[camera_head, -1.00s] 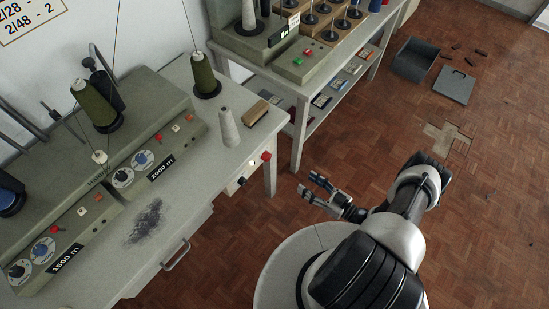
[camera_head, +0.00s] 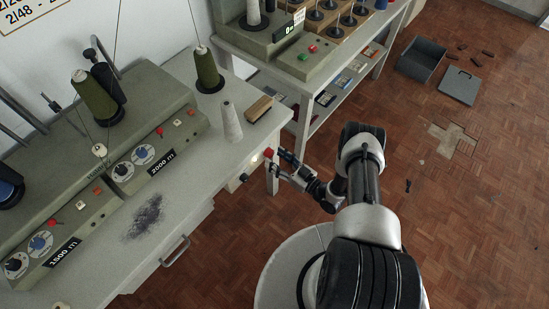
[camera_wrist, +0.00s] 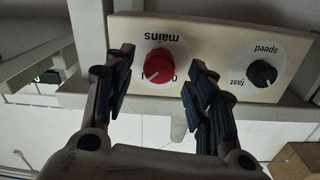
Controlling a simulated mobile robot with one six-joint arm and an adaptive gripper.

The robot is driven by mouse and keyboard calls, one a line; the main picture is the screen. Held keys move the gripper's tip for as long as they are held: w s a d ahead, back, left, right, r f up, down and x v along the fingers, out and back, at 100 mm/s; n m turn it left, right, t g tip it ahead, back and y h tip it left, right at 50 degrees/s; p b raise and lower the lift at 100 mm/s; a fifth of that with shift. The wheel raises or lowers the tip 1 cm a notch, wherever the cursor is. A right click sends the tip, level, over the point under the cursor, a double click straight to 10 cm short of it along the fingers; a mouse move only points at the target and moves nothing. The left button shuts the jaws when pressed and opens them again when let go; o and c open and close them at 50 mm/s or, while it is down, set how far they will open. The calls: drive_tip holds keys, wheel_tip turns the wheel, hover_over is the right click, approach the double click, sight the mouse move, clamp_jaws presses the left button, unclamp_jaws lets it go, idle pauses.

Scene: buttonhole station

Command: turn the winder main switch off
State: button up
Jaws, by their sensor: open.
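The winder main switch is a red round knob (camera_wrist: 159,64) on a white disc marked "mains", which appears upside down in the wrist view. A light mark on the knob seems to point to the lower left; a 0 is partly visible at its lower right. In the head view the red knob (camera_head: 268,153) sits at the right end of the bench's front edge. My gripper (camera_wrist: 158,62) is open, with one finger on each side of the knob in the wrist picture. In the head view my gripper (camera_head: 281,162) is just right of the knob. I cannot tell whether they touch.
A black speed knob (camera_wrist: 261,73) sits close beside my right finger on the same pale panel (camera_wrist: 212,58). The grey bench (camera_head: 195,165) carries a cone (camera_head: 230,122) and a wooden block (camera_head: 259,109). Open floor (camera_head: 450,220) lies to the right.

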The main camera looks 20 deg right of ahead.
drive_tip(key=shift+x, duration=0.85)
drive_tip(key=shift+c, duration=0.2)
drive_tip(key=c, duration=1)
drive_tip(key=shift+c, duration=0.2)
